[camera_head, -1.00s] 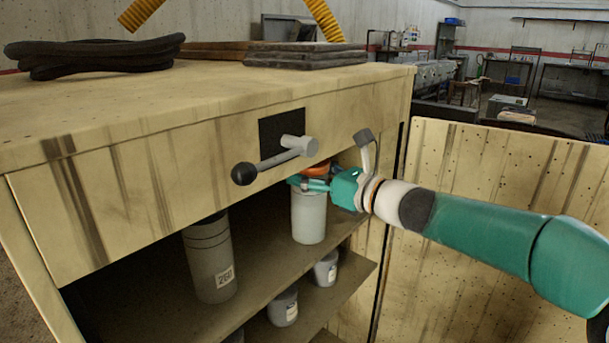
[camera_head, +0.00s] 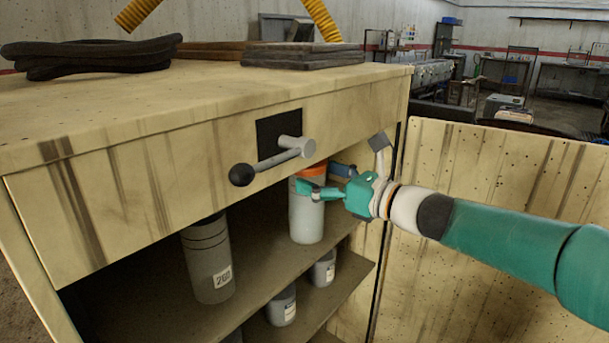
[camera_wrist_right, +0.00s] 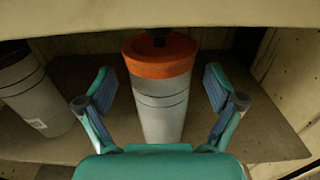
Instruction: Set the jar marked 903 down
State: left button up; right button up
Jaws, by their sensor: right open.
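A pale grey jar with an orange lid (camera_head: 307,218) stands upright on the upper shelf (camera_head: 262,262) inside the cabinet. It also shows in the right wrist view (camera_wrist_right: 160,112), where dark rings circle its body. No number on it can be read in these frames. My right gripper (camera_head: 322,182) is open at the jar's upper part, with one finger on each side. In the right wrist view the open gripper (camera_wrist_right: 160,88) has a clear gap between each finger and the jar. My left gripper is not in view.
A grey jar labelled 260 (camera_head: 210,265) stands to the left on the same shelf. Small jars (camera_head: 282,306) stand on the shelf below. A handle with a black knob (camera_head: 272,163) juts from the cabinet front (camera_head: 130,205) just above. An open door panel (camera_head: 480,230) is at right.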

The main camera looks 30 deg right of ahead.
jog(key=v, duration=0.9)
jog(key=shift+w, duration=0.1)
